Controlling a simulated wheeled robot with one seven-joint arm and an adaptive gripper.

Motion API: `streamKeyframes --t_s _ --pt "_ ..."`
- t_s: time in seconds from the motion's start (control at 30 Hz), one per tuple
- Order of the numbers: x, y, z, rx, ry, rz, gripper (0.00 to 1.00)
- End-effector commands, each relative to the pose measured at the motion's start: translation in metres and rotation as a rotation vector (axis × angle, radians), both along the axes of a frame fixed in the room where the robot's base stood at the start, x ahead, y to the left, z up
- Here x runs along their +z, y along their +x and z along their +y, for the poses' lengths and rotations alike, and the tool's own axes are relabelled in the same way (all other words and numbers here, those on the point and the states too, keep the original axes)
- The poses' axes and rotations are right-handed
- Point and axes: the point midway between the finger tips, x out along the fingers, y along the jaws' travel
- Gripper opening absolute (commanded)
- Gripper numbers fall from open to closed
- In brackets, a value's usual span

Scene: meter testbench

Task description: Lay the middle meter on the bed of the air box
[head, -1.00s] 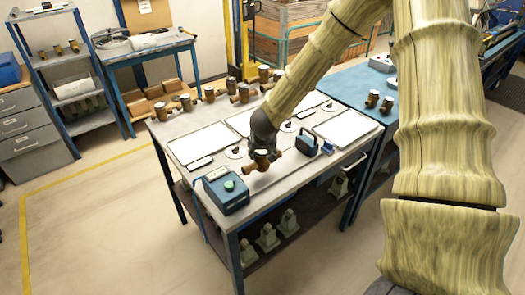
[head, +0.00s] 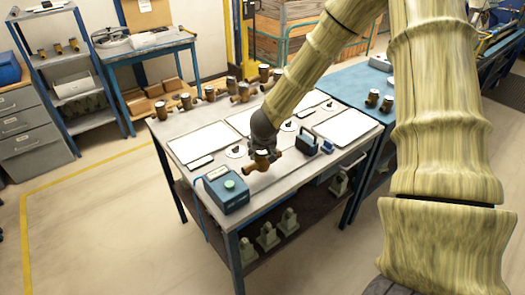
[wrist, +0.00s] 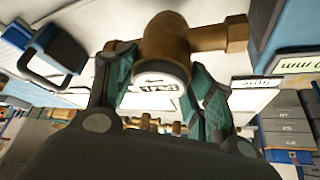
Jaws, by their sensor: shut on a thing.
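My gripper (head: 262,154) is shut on a brass meter (head: 263,163) with a pale round face, over the front part of the bench. In the wrist view the meter (wrist: 165,40) sits between the two green-padded fingers (wrist: 160,85), its brass pipe end pointing right. A blue box with a green button (head: 222,188) stands left of the held meter. A smaller dark blue box with a handle (head: 307,144) stands to its right. I cannot tell for sure which is the air box. Whether the meter touches the bench is hidden.
White panels (head: 205,143) and small round discs (head: 236,152) lie on the bench top (head: 170,127). Two more meters (head: 372,97) stand on the blue table (head: 350,82) at right.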

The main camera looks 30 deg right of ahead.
Motion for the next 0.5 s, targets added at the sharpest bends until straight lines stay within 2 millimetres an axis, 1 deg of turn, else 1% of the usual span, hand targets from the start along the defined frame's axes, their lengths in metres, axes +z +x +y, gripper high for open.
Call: streamKeyframes --t_s 0.5 --pt "-0.0101 0.0005 0.0002 0.0 0.0 -0.001 0.0"
